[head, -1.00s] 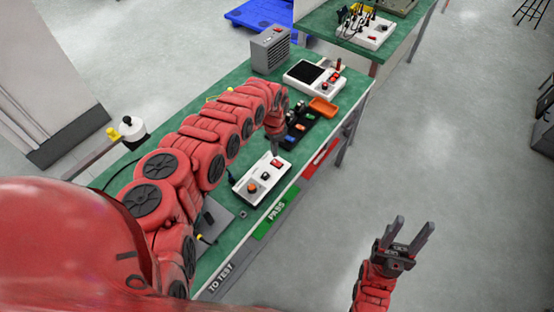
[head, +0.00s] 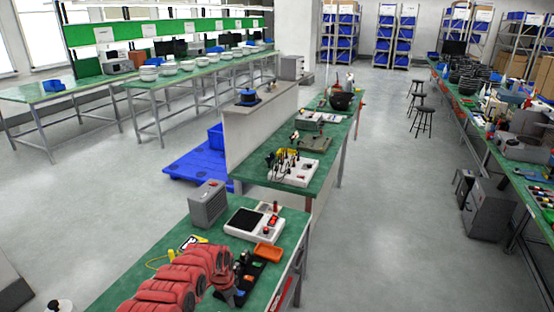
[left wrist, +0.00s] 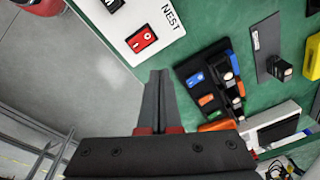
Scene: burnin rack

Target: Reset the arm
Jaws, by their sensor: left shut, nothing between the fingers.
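My red left arm (head: 180,283) reaches over the near green bench from the bottom of the head view. Its wrist end points down beside a black tray (head: 267,277) of small coloured parts. In the left wrist view my left gripper (left wrist: 158,73) has its two dark fingers together, with nothing between them. Below the fingers are the green bench top and its edge. The black tray also shows in that view (left wrist: 188,72), to the right of the fingers. A white unit marked NEST (left wrist: 122,22) lies above them. My right gripper is not in view.
A grey box (head: 207,205), a white device with a dark panel (head: 245,222) and an orange bin (head: 268,251) stand on the near bench. A second bench with a white switch box (head: 293,172) stands beyond.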

